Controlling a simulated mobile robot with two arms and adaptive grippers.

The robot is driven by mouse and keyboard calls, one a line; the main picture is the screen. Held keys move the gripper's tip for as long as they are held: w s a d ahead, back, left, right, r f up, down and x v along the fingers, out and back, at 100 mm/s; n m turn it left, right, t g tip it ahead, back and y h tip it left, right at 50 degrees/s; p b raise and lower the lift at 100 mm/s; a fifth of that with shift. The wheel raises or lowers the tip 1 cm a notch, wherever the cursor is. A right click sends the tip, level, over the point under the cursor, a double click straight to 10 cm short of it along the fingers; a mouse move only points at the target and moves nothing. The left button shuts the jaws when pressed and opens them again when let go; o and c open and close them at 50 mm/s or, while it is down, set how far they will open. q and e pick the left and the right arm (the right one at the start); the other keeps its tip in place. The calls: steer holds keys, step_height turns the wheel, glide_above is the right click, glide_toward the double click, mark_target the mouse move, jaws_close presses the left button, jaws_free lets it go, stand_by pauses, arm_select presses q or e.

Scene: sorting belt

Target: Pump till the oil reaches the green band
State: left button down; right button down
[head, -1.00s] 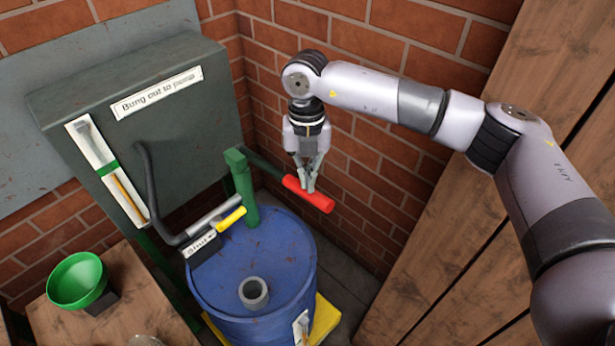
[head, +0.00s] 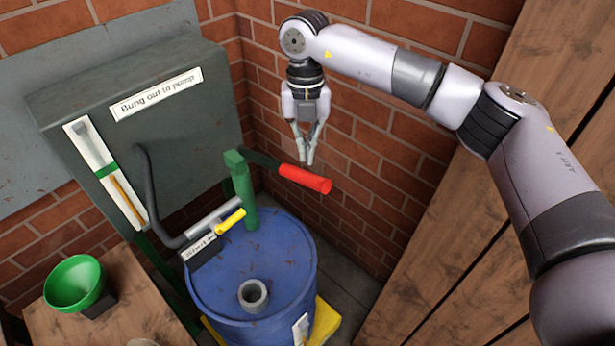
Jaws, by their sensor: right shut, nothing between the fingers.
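The pump is a green post (head: 243,190) on the blue drum (head: 255,260), with a lever ending in a red handle (head: 305,179) at its right. My right gripper (head: 309,163) is shut and empty, pointing down just above the red handle; I cannot tell whether its tips touch it. The sight gauge (head: 84,135) is a white strip on the grey tank (head: 190,125). It has a green band (head: 106,170) and an amber oil column (head: 125,196) whose top appears just below the band. My left gripper is not in view.
A yellow valve lever (head: 230,221) sits on the pipe beside a label (head: 201,247) that seems to read "Shut". A grey ring (head: 253,295) stands on the drum top. A green funnel (head: 75,283) is on the wooden bench (head: 130,300). Brick walls stand close behind.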

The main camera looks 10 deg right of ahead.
step_height(320, 180, up, 8)
steer(key=shift+w, duration=0.4)
steer(key=shift+f, duration=0.1)
stand_by(0.7)
